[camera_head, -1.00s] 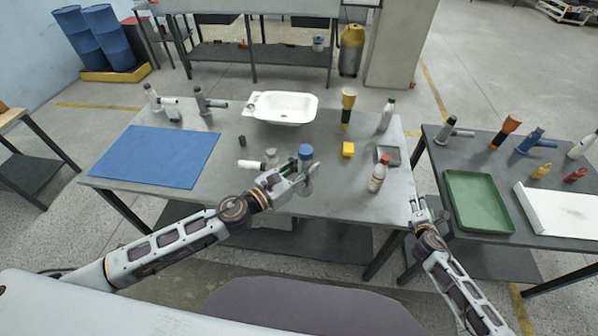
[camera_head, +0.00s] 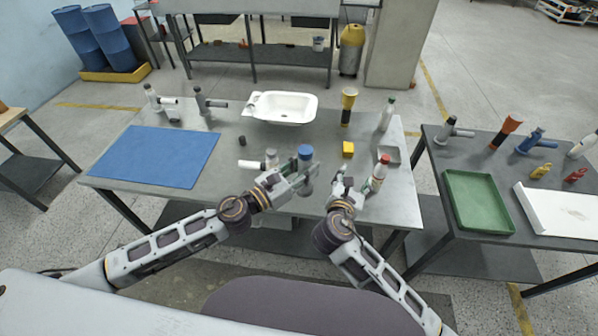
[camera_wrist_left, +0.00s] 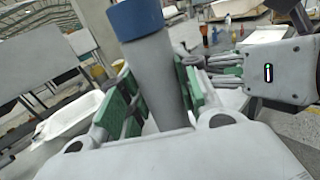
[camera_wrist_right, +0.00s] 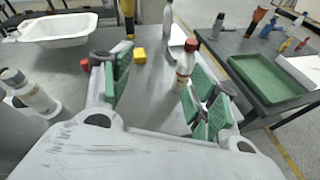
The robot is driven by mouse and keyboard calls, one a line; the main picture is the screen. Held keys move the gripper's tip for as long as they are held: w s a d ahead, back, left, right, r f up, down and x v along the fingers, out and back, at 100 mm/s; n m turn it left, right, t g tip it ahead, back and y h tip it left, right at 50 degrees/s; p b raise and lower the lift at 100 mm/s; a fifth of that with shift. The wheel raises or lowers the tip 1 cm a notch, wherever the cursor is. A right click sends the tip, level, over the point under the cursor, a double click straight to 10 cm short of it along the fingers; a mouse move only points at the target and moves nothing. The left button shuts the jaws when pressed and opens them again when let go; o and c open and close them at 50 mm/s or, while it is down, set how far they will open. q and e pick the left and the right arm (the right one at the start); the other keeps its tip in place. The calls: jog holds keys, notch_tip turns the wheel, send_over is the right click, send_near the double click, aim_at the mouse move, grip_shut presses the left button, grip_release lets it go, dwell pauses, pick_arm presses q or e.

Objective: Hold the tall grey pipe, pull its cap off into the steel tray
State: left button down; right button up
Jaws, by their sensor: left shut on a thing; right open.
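The tall grey pipe (camera_head: 306,168) stands upright at the front of the middle table, with a blue cap (camera_head: 305,152) on its top end. My left gripper (camera_head: 301,180) is shut on the pipe below the cap. In the left wrist view the pipe (camera_wrist_left: 160,80) rises between the green finger pads, its blue cap (camera_wrist_left: 136,18) at the top edge. My right gripper (camera_head: 351,186) is open and empty, to the right of the pipe and apart from it. The small grey steel tray (camera_head: 394,156) lies near the table's right edge.
A white bottle with a red cap (camera_head: 379,172) stands right beside my right gripper. A yellow block (camera_head: 348,149), a white basin (camera_head: 283,107) and a blue mat (camera_head: 155,156) are on the table.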

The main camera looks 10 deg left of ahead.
jog(key=s+a+r+n, duration=0.3)
jog(key=s+a+r, duration=0.55)
jog(key=r, duration=0.25)
jog(key=n+y, duration=0.3)
jog(key=y, duration=0.1)
send_near(305, 150)
jog(key=shift+v, duration=0.9)
jog(key=shift+w+r, duration=0.1)
jog(key=shift+w, duration=0.05)
jog(key=shift+x, duration=5.95)
jog(key=shift+d, duration=0.1)
jog(key=c, duration=1.2)
jog(key=shift+c, duration=0.2)
jog(key=shift+r, duration=0.15)
